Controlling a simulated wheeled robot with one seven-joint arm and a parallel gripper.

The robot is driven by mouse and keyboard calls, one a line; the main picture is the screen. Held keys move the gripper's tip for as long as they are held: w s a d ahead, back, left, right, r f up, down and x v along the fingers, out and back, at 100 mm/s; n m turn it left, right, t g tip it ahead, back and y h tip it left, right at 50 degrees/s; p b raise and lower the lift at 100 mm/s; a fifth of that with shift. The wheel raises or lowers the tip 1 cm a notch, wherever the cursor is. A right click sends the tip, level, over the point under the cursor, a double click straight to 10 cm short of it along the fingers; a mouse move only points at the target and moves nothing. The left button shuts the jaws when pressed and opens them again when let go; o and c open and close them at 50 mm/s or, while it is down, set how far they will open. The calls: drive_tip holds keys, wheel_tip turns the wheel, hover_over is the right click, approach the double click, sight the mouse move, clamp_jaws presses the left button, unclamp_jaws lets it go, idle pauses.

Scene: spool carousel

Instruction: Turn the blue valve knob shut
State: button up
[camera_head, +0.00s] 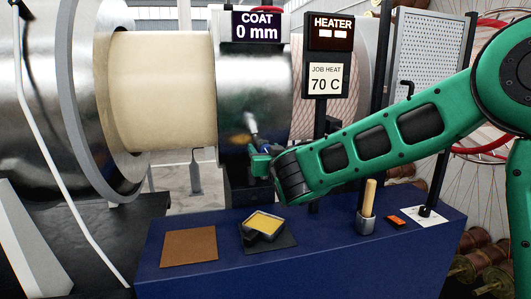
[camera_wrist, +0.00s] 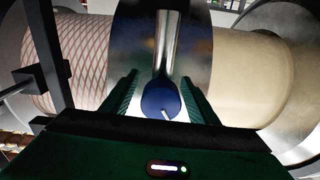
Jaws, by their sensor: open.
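The blue valve knob (camera_wrist: 158,98) shows in the wrist view as a round blue face below a shiny metal pipe (camera_wrist: 166,45). A short pale mark sits on its lower part, slanting down and to the right. My gripper (camera_wrist: 161,87) is open, with one finger on each side of the knob. A gap seems to show on both sides, but I cannot tell whether either finger touches it. In the head view my gripper (camera_head: 262,161) is at the lower front of the metal drum, and it largely hides the knob.
A blue bench (camera_head: 330,250) below holds a brown mat (camera_head: 189,248), a tin of yellow material (camera_head: 264,224), a wooden-handled tool in a cup (camera_head: 367,205) and an orange block (camera_head: 396,222). A COAT sign (camera_head: 257,26) reads 0 mm. A HEATER post (camera_head: 330,32) stands close behind my arm.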

drive_tip(key=shift+w, duration=0.2)
drive_tip(key=c, duration=1)
drive_tip(key=shift+n, duration=1.5)
drive_tip(key=shift+c, duration=0.2)
drive_tip(key=shift+f, duration=0.1)
drive_tip(key=o, duration=1)
drive_tip(key=shift+o, duration=0.2)
